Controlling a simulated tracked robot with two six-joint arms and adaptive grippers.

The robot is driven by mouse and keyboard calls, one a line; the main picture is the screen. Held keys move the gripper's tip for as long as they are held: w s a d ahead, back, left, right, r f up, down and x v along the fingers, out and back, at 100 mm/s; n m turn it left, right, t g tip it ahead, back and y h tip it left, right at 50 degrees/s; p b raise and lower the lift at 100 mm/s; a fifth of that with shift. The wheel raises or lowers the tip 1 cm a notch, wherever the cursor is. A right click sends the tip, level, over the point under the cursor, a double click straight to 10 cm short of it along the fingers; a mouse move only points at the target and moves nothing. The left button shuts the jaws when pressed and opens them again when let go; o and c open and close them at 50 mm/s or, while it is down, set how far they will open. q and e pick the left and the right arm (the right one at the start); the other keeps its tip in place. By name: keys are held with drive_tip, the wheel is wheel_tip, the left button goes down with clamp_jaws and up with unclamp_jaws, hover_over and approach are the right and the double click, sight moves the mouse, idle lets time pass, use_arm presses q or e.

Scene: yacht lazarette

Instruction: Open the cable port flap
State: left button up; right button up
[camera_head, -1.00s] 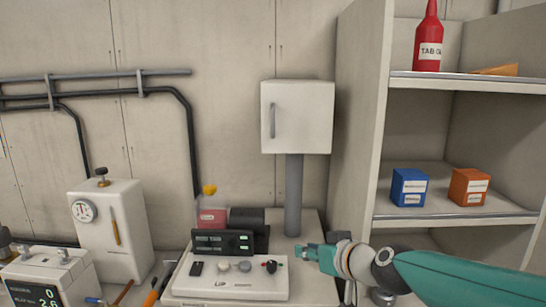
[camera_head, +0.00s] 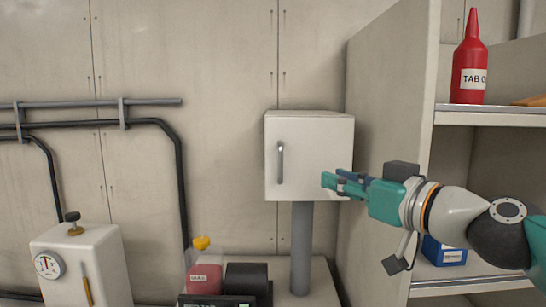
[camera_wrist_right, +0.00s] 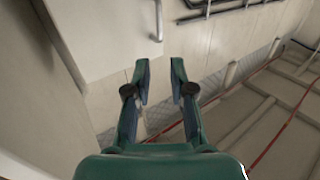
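The cable port flap seems to be the white door (camera_head: 318,150) of a small box on a grey post, with a vertical grey handle (camera_head: 280,162) on its left side. The door looks shut. My right gripper (camera_head: 332,184) is in front of the door's lower right part, to the right of the handle. In the right wrist view its two fingers (camera_wrist_right: 160,78) are apart with nothing between them, and the handle (camera_wrist_right: 159,22) shows above them. My left gripper is in neither view.
An open shelf stands at the right, with a red bottle (camera_head: 470,62) and a blue box (camera_head: 443,252) on it. Below the white box are a dark device (camera_head: 246,282) and a red-filled container (camera_head: 203,277). Dark pipes (camera_head: 150,122) run along the left wall.

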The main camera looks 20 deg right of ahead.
sight(282, 160)
drive_tip(key=p+x, duration=0.4)
drive_tip(key=x, duration=1.3)
drive_tip(key=shift+d+r, duration=0.1)
drive_tip(key=shift+d, duration=0.05)
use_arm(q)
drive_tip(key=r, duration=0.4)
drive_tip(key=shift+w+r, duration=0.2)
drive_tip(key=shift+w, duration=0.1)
use_arm(e)
clamp_jaws()
